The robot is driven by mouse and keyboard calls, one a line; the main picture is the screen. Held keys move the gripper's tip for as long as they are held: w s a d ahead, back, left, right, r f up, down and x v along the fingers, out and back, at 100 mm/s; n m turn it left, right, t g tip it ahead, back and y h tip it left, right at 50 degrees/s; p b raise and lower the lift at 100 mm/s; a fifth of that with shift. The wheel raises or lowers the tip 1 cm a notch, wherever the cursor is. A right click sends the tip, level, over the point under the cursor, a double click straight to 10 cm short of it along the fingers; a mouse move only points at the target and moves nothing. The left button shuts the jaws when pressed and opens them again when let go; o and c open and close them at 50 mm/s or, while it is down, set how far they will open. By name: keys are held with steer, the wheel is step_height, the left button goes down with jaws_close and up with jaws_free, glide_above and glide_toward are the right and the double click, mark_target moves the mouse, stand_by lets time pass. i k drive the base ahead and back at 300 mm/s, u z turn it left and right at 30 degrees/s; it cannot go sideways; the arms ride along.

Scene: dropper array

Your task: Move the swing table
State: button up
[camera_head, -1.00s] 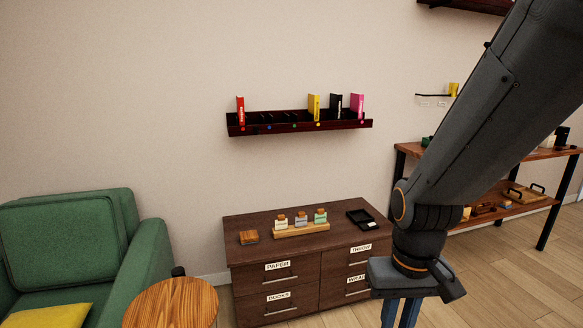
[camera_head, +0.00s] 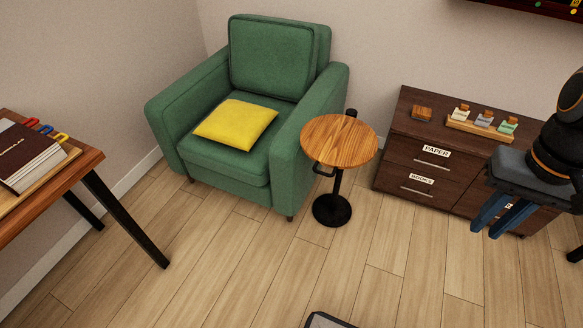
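The swing table (camera_head: 339,141) has a round wooden top on a black post with a round black base (camera_head: 332,210). It stands on the floor between the green armchair (camera_head: 273,62) and the dark drawer cabinet. A small black handle (camera_head: 323,171) shows under the left side of its top. My gripper (camera_head: 493,222) is at the right, in front of the cabinet in the picture and well apart from the swing table. Its two blue fingers point down with a gap between them, and nothing shows in the gap.
The armchair holds a yellow cushion (camera_head: 236,124). The cabinet (camera_head: 394,149) carries several small bottles on a wooden stand (camera_head: 480,131) and a wooden block (camera_head: 422,113). A desk (camera_head: 78,164) with books stands at the left.

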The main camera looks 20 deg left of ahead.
mark_target(336, 141)
steer(key=u, duration=1.05)
steer(key=k, duration=0.5)
steer(key=z, duration=0.35)
steer(key=i, duration=0.55)
steer(key=u, duration=0.55)
